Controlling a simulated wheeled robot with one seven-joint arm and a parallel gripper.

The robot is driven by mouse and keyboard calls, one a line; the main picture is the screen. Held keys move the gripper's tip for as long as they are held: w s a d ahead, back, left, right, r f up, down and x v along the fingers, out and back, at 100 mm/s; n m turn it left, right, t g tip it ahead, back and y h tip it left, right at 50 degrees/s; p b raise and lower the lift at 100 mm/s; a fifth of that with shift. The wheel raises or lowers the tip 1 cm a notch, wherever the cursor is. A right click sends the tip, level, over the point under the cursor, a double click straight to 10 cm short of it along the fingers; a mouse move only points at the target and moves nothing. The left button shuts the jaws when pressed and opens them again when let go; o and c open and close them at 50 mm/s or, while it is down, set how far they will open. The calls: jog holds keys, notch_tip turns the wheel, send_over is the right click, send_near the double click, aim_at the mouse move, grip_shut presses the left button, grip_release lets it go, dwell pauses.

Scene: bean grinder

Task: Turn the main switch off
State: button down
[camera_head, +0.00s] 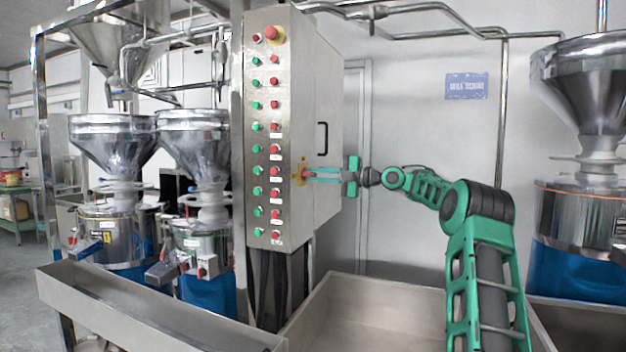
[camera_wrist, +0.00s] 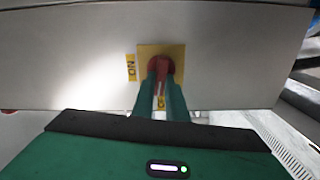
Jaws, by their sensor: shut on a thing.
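The main switch is a red knob on a yellow plate on the right side face of the grey control cabinet. It shows in the wrist view (camera_wrist: 161,66), and its plate shows in the head view (camera_head: 299,171). An "ON" label (camera_wrist: 131,67) is left of the plate, and another label, partly hidden, is below the knob between my fingers. My gripper (camera_head: 307,174) reaches the switch from the right. In the wrist view its green fingers (camera_wrist: 161,84) are on both sides of the red handle, shut on it. The handle looks roughly upright there.
The control cabinet (camera_head: 318,110) has rows of green and red buttons and a red emergency knob (camera_head: 273,34) on its front. A black door handle (camera_head: 322,138) is above my gripper. A metal trough (camera_head: 375,315) lies below. Grinders with hoppers (camera_head: 115,140) stand left and right.

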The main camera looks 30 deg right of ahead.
jog(key=shift+f+n, duration=0.2)
jog(key=shift+n, duration=0.6)
jog(key=shift+f, duration=0.1)
jog(key=c, duration=1.8)
grip_release()
jog(key=shift+o, duration=0.2)
jog(key=shift+s+d, duration=0.1)
jog(key=v, duration=1)
jog(key=shift+d, duration=0.2)
jog(key=shift+s, duration=0.1)
